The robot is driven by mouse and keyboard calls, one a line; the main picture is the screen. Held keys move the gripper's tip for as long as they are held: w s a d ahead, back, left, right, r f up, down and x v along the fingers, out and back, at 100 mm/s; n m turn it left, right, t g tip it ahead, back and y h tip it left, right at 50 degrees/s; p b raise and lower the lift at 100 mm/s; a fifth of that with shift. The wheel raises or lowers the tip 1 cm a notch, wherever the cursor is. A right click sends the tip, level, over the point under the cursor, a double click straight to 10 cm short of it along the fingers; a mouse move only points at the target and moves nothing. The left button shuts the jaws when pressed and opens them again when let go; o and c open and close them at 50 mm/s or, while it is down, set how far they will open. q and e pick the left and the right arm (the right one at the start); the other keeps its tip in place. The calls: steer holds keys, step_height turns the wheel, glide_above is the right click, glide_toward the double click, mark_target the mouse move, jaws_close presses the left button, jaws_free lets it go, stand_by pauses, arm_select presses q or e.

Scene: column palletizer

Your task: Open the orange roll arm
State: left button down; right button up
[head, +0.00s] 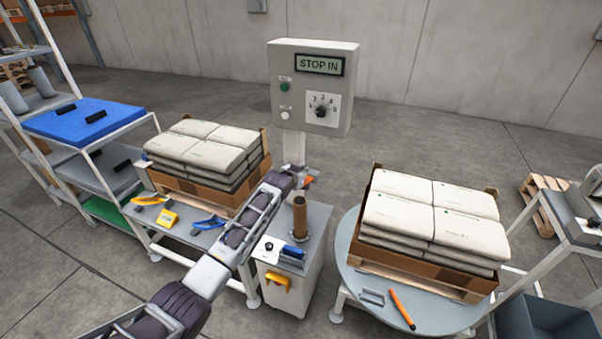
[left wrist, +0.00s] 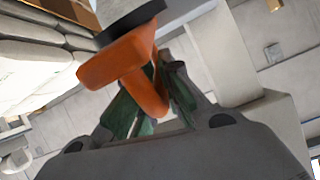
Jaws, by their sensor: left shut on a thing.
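My left gripper (head: 298,177) reaches to the post under the control box, behind the brown roll. In the left wrist view its green-padded fingers (left wrist: 152,105) are shut on an orange handle (left wrist: 118,60), which hangs below a dark round part (left wrist: 130,20). A small orange piece of this handle shows beside the gripper in the head view (head: 308,180); the rest is hidden by the gripper and arm. How far the orange arm is turned cannot be told. My right gripper is not in view.
The control box (head: 312,88) reads STOP IN. A brown roll (head: 300,216) stands upright on a white cabinet (head: 290,285) close to my arm. Stacked sacks (head: 205,150) lie left, more sacks (head: 435,210) on the round table (head: 352,275) right. An orange-handled tool (head: 402,310) lies there.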

arm_select(q)
steer(key=shift+w+d+r+p, duration=0.1)
steer(key=shift+w+r+p, duration=0.2)
steer(key=shift+r+p, duration=0.15)
steer(key=shift+w+d+r+g+p, duration=0.1)
steer(key=shift+w+r+g+p, duration=0.1)
steer(key=shift+r+g+p, duration=0.15)
steer(key=shift+w+g+p, duration=0.25)
steer(key=shift+p, duration=0.05)
steer(key=shift+w+d, duration=0.1)
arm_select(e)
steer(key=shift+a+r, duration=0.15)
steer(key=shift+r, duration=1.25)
arm_select(q)
steer(key=c, duration=1.7)
jaws_free()
steer(key=shift+o, duration=0.3)
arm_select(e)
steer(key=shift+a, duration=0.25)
